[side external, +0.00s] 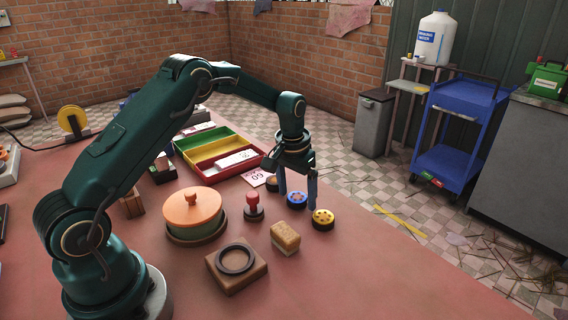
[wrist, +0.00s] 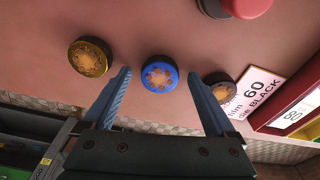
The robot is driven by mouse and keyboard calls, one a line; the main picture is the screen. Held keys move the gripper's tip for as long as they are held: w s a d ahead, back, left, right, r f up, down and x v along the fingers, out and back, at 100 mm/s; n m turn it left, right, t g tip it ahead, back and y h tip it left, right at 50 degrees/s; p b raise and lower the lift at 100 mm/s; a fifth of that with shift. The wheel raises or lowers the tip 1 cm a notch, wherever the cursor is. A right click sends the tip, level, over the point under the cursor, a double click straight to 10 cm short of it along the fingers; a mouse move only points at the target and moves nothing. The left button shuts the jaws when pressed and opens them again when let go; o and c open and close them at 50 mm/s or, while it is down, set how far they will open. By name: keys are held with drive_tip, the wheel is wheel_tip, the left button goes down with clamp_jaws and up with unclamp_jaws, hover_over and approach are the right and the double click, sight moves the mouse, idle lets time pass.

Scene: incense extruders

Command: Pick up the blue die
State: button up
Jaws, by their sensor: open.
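The blue die (side external: 297,200) is a short round disc with an orange patterned face, lying on the reddish table. In the wrist view the blue die (wrist: 159,74) lies between the lines of my two fingers, just beyond their tips. My gripper (side external: 298,203) points down over the die, open and empty, with a finger on either side of it in the side view. The fingers also show in the wrist view (wrist: 160,78). I cannot tell exactly how high the fingertips are above the table.
A yellow die (side external: 323,219) and a dark die (side external: 271,184) flank the blue one closely. A red-knobbed stamp (side external: 253,207), a tan block (side external: 285,238) and a lidded pot (side external: 193,213) stand nearby. A card marked 60 (side external: 256,177) lies by the coloured tray (side external: 262,151).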

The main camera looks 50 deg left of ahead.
sight(299, 195)
clamp_jaws()
idle(0.3)
drive_tip(key=shift+r, duration=0.45)
wheel_tip(299, 195, up, 4)
drive_tip(key=shift+w+f, duration=0.1)
drive_tip(key=shift+f, duration=0.15)
drive_tip(key=s+a+r, duration=0.6)
drive_tip(key=s+a, duration=0.1)
drive_tip(key=a, duration=0.2)
drive_tip(key=s+d+r+m, duration=0.1)
drive_tip(key=s+d+r, duration=0.2)
drive_tip(key=d, duration=0.3)
drive_tip(key=s+d+r, duration=0.3)
drive_tip(key=s+d, duration=0.1)
drive_tip(key=d, duration=0.3)
drive_tip(key=shift+s+d+r+m, duration=0.15)
drive_tip(key=shift+s+d+m, duration=0.15)
drive_tip(key=shift+m, duration=0.1)
